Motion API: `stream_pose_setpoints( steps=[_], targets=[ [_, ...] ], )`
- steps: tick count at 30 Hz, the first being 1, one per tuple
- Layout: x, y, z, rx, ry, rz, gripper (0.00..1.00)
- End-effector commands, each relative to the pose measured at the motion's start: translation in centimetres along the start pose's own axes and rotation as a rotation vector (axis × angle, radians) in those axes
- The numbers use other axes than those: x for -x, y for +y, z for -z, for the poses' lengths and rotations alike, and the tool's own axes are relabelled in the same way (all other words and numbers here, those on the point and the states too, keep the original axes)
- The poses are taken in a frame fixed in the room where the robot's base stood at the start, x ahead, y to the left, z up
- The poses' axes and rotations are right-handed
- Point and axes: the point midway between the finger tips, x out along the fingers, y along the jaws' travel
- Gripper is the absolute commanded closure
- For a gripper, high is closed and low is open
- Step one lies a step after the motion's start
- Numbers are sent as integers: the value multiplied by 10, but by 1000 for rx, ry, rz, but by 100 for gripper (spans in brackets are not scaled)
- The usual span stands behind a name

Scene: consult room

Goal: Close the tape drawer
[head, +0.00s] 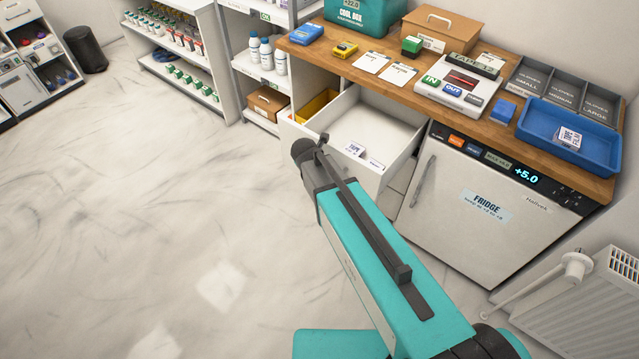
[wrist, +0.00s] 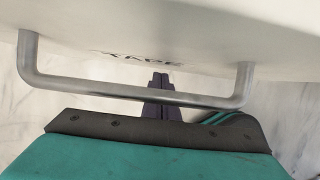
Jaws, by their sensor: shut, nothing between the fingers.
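The white tape drawer (head: 385,127) is pulled well out from under the wooden counter in the head view. A small white box with dark print (head: 355,150) lies inside near its front. In the wrist view, the drawer front (wrist: 200,35) fills the top, with upside-down TAPE lettering and a metal bar handle (wrist: 130,92). My gripper (wrist: 161,78) is shut and empty, its dark fingertips close to the drawer front. The bar crosses in front of the fingers in that view; I cannot tell whether they touch. In the head view my arm hides the gripper and part of the drawer front.
The fridge (head: 480,205) stands right of the drawer. The counter (head: 445,110) above holds a blue tray (head: 530,125), cards and boxes. A yellow bin (head: 315,106) sits left of the drawer. White shelves (head: 245,75) stand further left. The floor at left is clear.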

Motion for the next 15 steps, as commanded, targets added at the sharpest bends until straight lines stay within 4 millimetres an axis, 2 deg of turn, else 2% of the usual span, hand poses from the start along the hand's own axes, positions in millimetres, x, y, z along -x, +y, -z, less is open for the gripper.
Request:
stream_pose_setpoints(
  steps=[4,15],
  targets=[
    [-3,0,-7,0,0,1,100],
    [-3,0,-8,0,0,0,100]
  ],
)
